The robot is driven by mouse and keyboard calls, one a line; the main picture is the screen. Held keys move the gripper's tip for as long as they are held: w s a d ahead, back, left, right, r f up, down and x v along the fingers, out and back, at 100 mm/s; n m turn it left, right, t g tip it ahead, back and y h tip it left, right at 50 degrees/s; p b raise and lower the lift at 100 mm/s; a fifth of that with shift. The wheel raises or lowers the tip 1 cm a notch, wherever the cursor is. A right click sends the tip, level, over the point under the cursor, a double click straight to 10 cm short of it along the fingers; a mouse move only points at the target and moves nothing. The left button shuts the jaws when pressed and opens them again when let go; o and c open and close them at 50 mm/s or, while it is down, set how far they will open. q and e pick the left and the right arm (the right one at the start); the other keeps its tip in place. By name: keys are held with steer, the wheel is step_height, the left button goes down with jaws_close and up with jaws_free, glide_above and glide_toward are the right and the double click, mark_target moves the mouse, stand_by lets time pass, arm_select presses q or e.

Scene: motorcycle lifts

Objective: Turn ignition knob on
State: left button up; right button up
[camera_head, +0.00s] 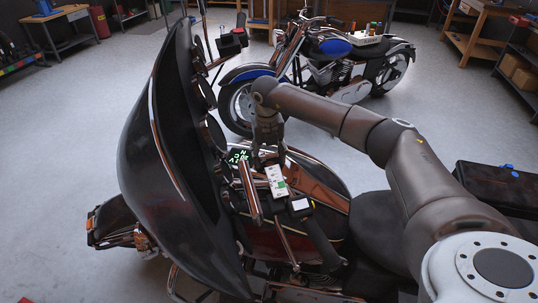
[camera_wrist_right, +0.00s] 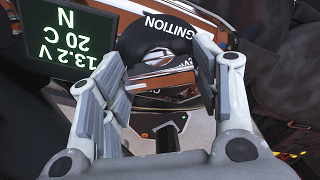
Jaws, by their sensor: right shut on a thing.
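The ignition knob (camera_wrist_right: 148,38) is a black round part with a white IGNITION label beside it, on the console of the near motorcycle (camera_head: 180,150). My right gripper (camera_head: 268,143) reaches down to this console from the right. In the right wrist view its fingers (camera_wrist_right: 160,62) stand on either side of the knob and are shut on it. The exact contact is partly hidden by the finger pads. In the head view the knob is hidden behind the gripper. My left gripper does not show.
A lit display (camera_wrist_right: 68,35) reading 13.2V, 20 C and N sits close beside the fingers. A black grip (camera_head: 318,240) and a chrome tube (camera_head: 250,190) lie near my arm. A blue motorcycle (camera_head: 330,47) stands behind, with workbenches (camera_head: 483,25) along the back. Open floor lies at left.

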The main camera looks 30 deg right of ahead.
steer(key=shift+w+r, duration=0.1)
steer(key=o, duration=1)
steer(key=r, duration=0.8)
steer(key=s+a+r, duration=0.1)
steer(key=r, duration=0.3)
steer(key=shift+f, duration=0.15)
